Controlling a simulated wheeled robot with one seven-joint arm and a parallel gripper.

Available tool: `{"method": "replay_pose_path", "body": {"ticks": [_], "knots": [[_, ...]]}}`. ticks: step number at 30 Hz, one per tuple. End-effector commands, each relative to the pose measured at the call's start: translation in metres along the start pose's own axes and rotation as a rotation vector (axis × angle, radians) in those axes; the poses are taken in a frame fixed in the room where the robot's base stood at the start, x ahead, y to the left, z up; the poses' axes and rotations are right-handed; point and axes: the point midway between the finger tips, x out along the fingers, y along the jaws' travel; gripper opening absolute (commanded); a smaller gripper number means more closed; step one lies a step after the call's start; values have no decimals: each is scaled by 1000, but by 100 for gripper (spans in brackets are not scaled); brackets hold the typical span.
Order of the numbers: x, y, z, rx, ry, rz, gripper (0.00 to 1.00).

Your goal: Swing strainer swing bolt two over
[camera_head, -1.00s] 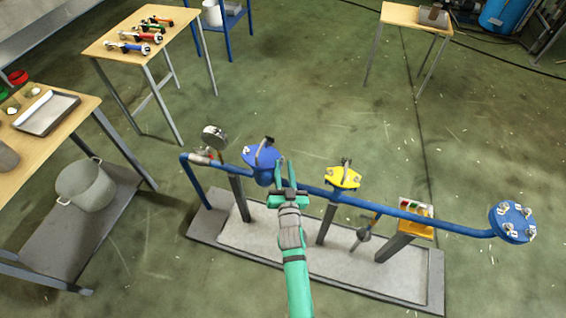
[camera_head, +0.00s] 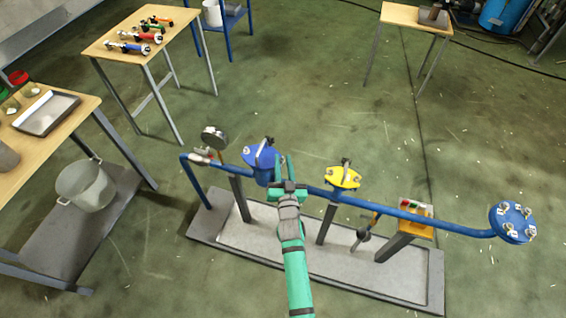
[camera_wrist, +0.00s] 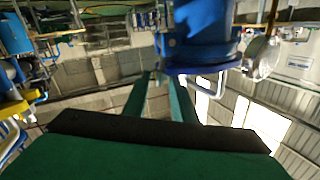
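The pipe run carries a blue-lidded vessel (camera_head: 258,159) with metal hardware on its lid, and a yellow-lidded vessel (camera_head: 343,179) with similar hardware. Which one is the strainer is not labelled, and individual swing bolts are too small to tell apart. My green gripper (camera_head: 285,164) is just right of the blue lid, partly in front of its edge. Its fingers stand apart with nothing visible between them. In the wrist view, the gripper (camera_wrist: 160,82) shows a gap between its fingers, and a blue flanged body (camera_wrist: 200,45) is just beyond, at upper right.
A blue pipe (camera_head: 455,228) runs right to a bolted blue flange (camera_head: 512,223). A round gauge (camera_head: 214,137) stands left of the blue lid. A control box (camera_head: 415,217) is right of the yellow lid. Wooden tables (camera_head: 97,53) stand behind; open floor surrounds the skid.

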Motion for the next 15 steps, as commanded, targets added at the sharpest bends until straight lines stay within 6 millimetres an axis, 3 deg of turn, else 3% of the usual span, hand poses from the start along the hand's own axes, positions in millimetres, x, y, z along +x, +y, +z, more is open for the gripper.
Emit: {"method": "replay_pose_path", "body": {"ticks": [1,3,8,15], "knots": [[0,0,0,0,0,0,12],[0,0,0,0,0,0,0],[0,-1,0,-10,-3,1,0],[5,-12,-2,-161,-64,16,0]]}}
